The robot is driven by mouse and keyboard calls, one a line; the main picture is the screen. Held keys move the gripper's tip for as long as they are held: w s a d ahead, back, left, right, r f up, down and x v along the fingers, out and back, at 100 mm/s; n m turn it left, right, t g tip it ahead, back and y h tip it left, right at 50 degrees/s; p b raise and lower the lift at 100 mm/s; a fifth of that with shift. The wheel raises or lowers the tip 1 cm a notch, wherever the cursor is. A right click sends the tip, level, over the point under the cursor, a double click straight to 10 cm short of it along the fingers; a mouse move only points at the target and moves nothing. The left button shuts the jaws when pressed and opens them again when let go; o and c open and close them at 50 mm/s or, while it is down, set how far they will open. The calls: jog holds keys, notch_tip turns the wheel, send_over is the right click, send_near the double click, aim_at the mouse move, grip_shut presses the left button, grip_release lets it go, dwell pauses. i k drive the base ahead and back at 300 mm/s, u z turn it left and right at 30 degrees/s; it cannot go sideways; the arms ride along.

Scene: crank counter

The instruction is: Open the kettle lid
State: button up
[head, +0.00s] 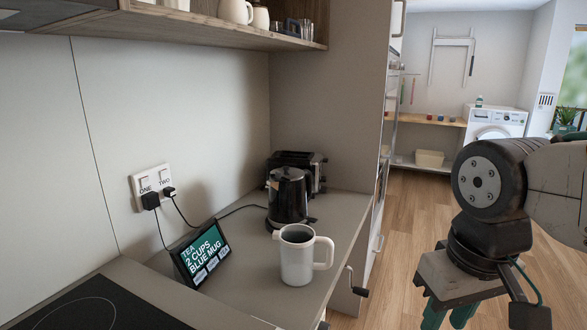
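The black kettle (288,202) stands upright on the counter in the middle of the head view, in front of the toaster. Its lid (288,173) appears to sit down on top, though the view is small and dark there. My gripper (449,318) is at the lower right, over the floor, well to the right of the kettle and apart from it. Its green fingers point down with a gap between them. The fingertips are cut off by the bottom edge, and I see nothing held.
A white jug (298,262) stands right in front of the kettle. A tablet (202,254) leans at its left, with cords running from the socket (153,187). The toaster (300,160) is behind. A crank handle (355,284) juts from the counter's right side. A shelf (215,27) hangs above.

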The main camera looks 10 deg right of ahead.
aim_at(288, 174)
jog(key=z, duration=1.35)
jog(key=i, duration=1.05)
jog(key=u, duration=1.2)
